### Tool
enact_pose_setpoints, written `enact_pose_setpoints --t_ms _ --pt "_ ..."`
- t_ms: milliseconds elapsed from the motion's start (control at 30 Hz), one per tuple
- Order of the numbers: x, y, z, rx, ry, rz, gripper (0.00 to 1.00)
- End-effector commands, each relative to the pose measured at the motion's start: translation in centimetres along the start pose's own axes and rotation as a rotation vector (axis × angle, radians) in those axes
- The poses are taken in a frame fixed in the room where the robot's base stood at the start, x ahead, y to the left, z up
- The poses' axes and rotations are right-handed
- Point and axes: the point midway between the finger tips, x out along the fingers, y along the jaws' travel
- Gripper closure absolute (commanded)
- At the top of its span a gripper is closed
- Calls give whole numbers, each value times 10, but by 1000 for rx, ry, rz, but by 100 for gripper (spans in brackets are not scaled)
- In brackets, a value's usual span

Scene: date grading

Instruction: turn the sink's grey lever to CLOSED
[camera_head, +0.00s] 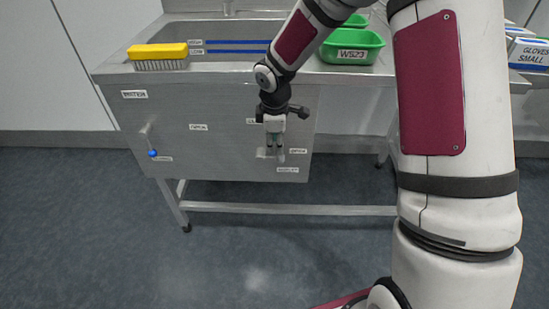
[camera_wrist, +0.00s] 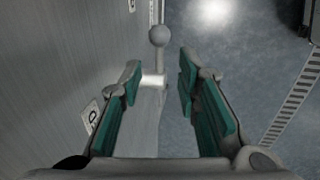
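The sink's steel front panel (camera_head: 220,135) faces me. The grey lever (camera_wrist: 159,37), with a round grey knob, shows in the wrist view just beyond and between my fingertips. Its shaft meets a pale mount by the panel. In the head view my gripper (camera_head: 275,145) is in front of the lever at the panel's right side and hides most of it. My gripper's green-padded fingers (camera_wrist: 160,78) are apart, with a clear gap and nothing held between them. A label (camera_wrist: 91,114) lies left of the fingers, partly hidden; I cannot read it fully.
A second lever with a blue knob (camera_head: 152,153) is on the panel's left side. A yellow brush (camera_head: 158,57) and a green tub (camera_head: 351,47) stand on the sink top. A low frame bar (camera_head: 290,209) runs beneath. The floor in front is clear.

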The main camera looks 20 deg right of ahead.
Motion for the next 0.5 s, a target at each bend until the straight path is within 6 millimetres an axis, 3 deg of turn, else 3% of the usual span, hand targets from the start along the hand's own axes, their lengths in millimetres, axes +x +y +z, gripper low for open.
enact_pose_setpoints --t_ms 33,200,500 --pt "14 -1 0 -1 -1 -3 70" --pt "43 -1 0 0 -2 -2 70" --pt "69 0 0 1 -1 0 70"
